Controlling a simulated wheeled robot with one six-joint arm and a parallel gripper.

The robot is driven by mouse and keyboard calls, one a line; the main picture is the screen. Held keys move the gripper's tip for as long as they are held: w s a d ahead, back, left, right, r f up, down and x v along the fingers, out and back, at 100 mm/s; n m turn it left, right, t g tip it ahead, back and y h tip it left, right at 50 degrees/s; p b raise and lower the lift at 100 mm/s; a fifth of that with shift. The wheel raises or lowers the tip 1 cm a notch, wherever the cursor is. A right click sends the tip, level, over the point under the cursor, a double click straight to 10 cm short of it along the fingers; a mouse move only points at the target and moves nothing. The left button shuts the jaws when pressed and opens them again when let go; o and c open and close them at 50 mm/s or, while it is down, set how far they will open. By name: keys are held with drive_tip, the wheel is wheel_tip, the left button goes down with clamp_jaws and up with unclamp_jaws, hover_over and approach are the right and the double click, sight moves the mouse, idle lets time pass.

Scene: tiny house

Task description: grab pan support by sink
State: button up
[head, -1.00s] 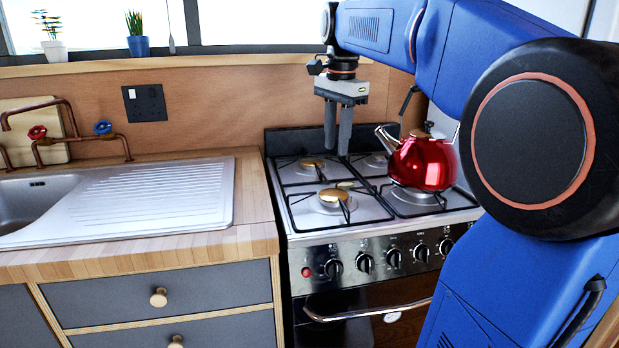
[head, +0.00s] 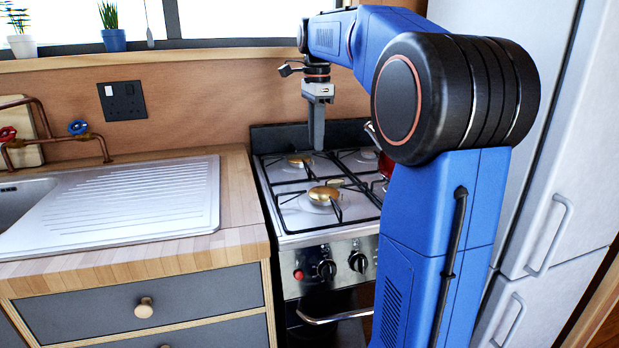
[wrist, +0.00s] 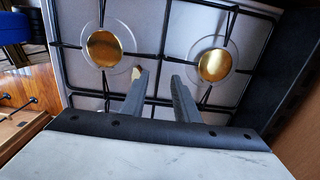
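The pan support by the sink (head: 290,184) is a black wire grate over the left pair of burners on the stove. In the wrist view its bars (wrist: 163,40) run around and between two brass burner caps. My gripper (head: 316,147) points down over the rear of the stove. In the wrist view my gripper (wrist: 160,76) has its two fingers apart, open and empty, in front of the grate's bars. Whether the fingertips touch the grate cannot be told. My arm hides the right part of the stove.
A red kettle (head: 385,166) stands on the right burners, mostly hidden behind my arm. The sink's drainboard (head: 140,210) and wooden counter (head: 240,200) lie left of the stove. A white fridge (head: 570,150) stands at the right. The back wall is close behind the stove.

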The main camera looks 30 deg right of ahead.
sight(310, 175)
wheel_tip(310, 175, down, 10)
drive_tip(key=shift+d+r, duration=0.15)
clamp_jaws()
idle(0.4)
drive_tip(key=shift+r, duration=0.1)
idle(1.2)
